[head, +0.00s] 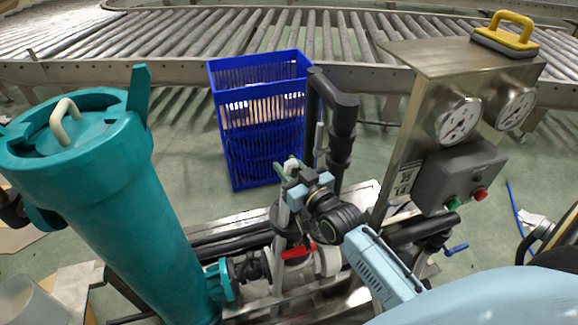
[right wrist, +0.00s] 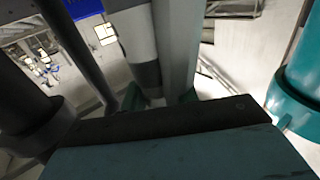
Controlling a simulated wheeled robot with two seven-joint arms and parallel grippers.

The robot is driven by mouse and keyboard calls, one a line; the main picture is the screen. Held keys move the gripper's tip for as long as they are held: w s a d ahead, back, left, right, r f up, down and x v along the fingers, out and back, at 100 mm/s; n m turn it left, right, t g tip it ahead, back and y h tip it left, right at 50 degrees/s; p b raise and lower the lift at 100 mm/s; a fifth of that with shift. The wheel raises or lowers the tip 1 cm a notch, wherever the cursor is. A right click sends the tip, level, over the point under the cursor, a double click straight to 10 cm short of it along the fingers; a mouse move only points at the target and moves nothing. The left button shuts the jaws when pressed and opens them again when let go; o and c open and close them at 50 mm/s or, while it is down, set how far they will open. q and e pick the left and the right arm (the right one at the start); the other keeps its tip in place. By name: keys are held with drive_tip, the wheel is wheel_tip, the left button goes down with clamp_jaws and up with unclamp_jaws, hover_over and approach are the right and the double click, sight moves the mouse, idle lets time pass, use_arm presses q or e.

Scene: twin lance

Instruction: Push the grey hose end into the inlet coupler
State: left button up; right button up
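My right gripper (head: 286,168) is over the pump skid, beside the tall black pipe and above a red lever (head: 298,252). In the right wrist view its green fingertips (right wrist: 160,97) stand on either side of a grey, pipe-like piece (right wrist: 140,50). This may be the grey hose end; I cannot tell whether the fingers press on it. In the head view my wrist hides much of this spot. A pale upright pipe (head: 282,222) stands below the gripper. I cannot make out the inlet coupler for certain. My left gripper is not in view.
A large teal vessel (head: 125,200) stands at left. A black elbow pipe (head: 340,125) rises close to my right gripper. A steel gauge panel (head: 410,120) with a grey button box (head: 455,178) is at right. A blue crate (head: 262,125) stands behind, before a roller conveyor (head: 160,35).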

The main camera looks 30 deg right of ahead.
drive_tip(key=o, duration=0.5)
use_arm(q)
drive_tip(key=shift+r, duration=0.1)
use_arm(e)
drive_tip(key=shift+s, duration=0.25)
use_arm(q)
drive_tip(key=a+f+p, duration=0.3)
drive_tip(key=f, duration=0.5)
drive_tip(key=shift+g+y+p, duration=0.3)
drive_tip(key=shift+p, duration=0.05)
use_arm(e)
drive_tip(key=s, duration=1.3)
drive_tip(key=shift+d, duration=0.15)
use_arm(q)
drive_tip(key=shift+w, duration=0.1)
use_arm(e)
drive_tip(key=shift+r, duration=0.1)
